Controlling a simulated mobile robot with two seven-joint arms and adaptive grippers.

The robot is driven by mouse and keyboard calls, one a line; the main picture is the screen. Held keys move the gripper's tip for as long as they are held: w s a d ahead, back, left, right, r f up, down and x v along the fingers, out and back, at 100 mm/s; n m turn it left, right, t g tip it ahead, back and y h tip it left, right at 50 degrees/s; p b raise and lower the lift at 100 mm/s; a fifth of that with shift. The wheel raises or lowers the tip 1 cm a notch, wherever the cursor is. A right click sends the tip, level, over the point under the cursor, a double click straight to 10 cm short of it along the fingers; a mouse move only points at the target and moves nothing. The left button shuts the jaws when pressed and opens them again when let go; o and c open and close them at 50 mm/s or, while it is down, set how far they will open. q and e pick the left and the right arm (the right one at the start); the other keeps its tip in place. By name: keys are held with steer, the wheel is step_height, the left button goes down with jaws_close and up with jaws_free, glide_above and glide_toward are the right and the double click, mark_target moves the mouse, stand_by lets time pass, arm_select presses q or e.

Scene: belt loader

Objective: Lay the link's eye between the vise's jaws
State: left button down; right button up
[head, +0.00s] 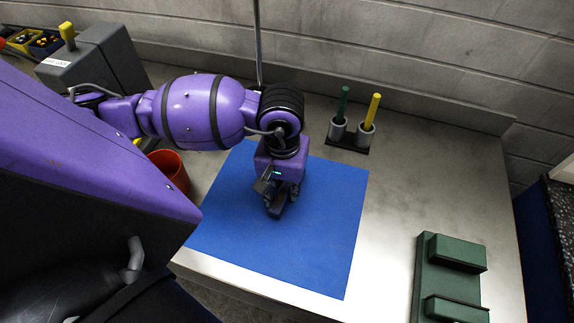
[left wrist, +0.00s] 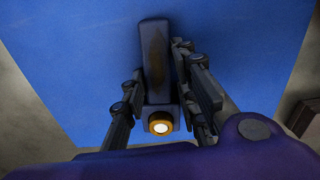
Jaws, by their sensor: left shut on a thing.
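My left gripper (head: 277,197) is over the blue mat, pointing down, shut on a dark link. In the left wrist view the link (left wrist: 155,58) is a dark, worn bar between the fingers (left wrist: 160,80). A round end with an orange ring and bright centre, seemingly its eye (left wrist: 160,127), is at the near end. In the head view the gripper mostly hides the link; I cannot tell whether it touches the mat. The green vise (head: 428,265) stands at the lower right, its two blocky jaws apart with a gap between them. The gripper is well left of the vise.
The blue mat (head: 320,240) covers the middle of the grey bench (head: 455,165). Two cups holding a green stick (head: 343,101) and a yellow stick (head: 373,112) stand at the back. A red bin (head: 171,167) and a grey box (head: 97,62) are left. Bench between mat and vise is clear.

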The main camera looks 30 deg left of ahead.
arm_select(q)
steer(key=shift+s+d+r, duration=0.1)
steer(key=shift+r, duration=0.05)
steer(key=shift+f, duration=0.25)
steer(key=c, duration=1.4)
jaws_free()
steer(key=shift+o, duration=0.2)
steer(key=shift+r, duration=0.1)
arm_select(e)
steer(key=shift+w+r, duration=0.35)
